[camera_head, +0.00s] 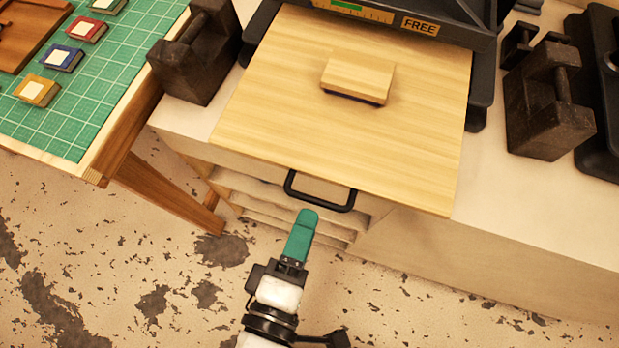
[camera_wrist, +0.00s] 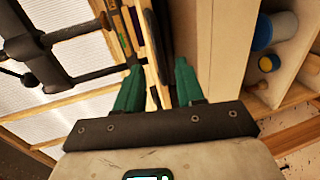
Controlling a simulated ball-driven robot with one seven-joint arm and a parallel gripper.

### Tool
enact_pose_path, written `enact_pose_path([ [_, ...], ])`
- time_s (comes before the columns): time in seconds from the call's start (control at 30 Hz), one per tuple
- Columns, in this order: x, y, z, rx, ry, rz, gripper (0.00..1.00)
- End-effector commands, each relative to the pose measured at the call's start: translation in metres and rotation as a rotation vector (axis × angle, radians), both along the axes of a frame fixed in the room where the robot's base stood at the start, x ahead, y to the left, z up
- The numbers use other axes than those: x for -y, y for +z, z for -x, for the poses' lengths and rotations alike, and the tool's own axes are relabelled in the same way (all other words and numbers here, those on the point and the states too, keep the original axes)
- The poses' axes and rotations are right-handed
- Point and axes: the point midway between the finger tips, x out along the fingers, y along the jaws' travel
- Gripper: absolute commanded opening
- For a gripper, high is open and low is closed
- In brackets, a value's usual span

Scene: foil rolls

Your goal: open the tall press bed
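A pale wooden press bed (camera_head: 340,125) extends toward me from under a dark press (camera_head: 400,15) with a "FREE" label. A small wooden block (camera_head: 357,79) lies on the bed. A black bar handle (camera_head: 320,193) is on the bed's front edge. My gripper (camera_head: 304,220), with teal fingers, is just below and in front of the handle in the head view; I cannot tell whether they touch. In the wrist view my gripper (camera_wrist: 158,88) has its two fingers apart, with wooden edges visible between them. No grip on the handle can be made out.
Dark weights stand left (camera_head: 197,55) and right (camera_head: 547,105) of the bed on the pale bench (camera_head: 510,220). A green cutting mat (camera_head: 110,80) with several coloured blocks lies on a wooden table at left. The speckled floor in front is clear.

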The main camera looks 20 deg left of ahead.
Motion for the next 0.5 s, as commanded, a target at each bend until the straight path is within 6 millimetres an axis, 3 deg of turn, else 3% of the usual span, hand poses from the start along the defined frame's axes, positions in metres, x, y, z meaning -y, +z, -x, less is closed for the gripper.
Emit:
enact_pose_path([
  [0.23, -0.002, 0.009, 0.046, -0.002, 0.003, -0.001, 0.38],
  [0.5, -0.002, 0.014, 0.07, -0.001, 0.001, 0.0, 0.38],
])
